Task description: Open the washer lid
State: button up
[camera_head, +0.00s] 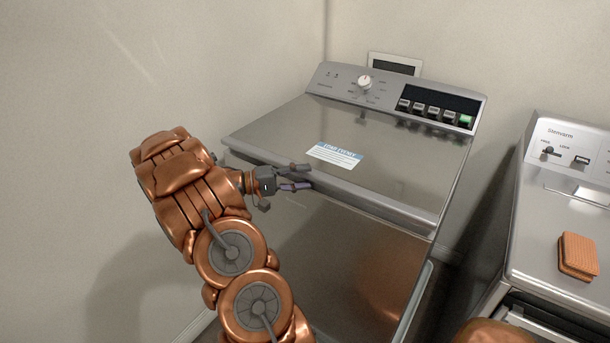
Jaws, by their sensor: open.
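The washer (345,265) stands in the corner, a grey metal topload machine with a sloped control panel at its back. Its lid (405,158) lies shut on top, with a blue and white label (335,155) near the front edge. My gripper (303,177) is open at the lid's front edge, left of the middle, with its fingers pointing right along the edge. I cannot tell whether the fingers touch the lid. My copper-coloured arm reaches in from the lower left and hides the washer's front left part.
A second appliance (555,215) stands at the right, with an orange-brown sponge-like block (578,256) on top. A narrow gap separates it from the washer. Walls close in behind and at the left. A wall outlet box (395,64) sits behind the control panel.

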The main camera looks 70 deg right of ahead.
jog(key=shift+s+d, duration=0.25)
jog(key=shift+s, duration=0.15)
grip_shut()
dwell(0.5)
